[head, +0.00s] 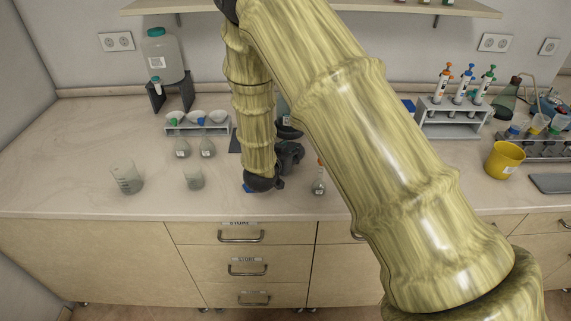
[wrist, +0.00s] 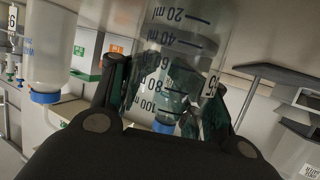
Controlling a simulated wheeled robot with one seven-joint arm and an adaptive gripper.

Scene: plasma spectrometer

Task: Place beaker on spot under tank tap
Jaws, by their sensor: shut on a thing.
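In the wrist view my gripper (wrist: 166,95) is shut on a clear glass beaker (wrist: 160,60) with dark millilitre marks, its fingers on either side of the glass. In the head view my gripper (head: 289,157) is low over the bench, partly behind my arm, and the held beaker cannot be made out clearly. The translucent tank (head: 163,58) stands on a black stand (head: 174,95) at the back left, with its tap (head: 155,81) low on the front. No marked spot can be made out on the bench below it. The gripper is well to the right of the tank.
Two glass beakers (head: 127,177) (head: 194,179) stand on the left bench. Flasks (head: 182,148) stand before a funnel rack (head: 198,127). A small flask (head: 319,187) is right of the gripper. A pipette rack (head: 455,118) and yellow cup (head: 505,160) are far right. Bare bench lies front left.

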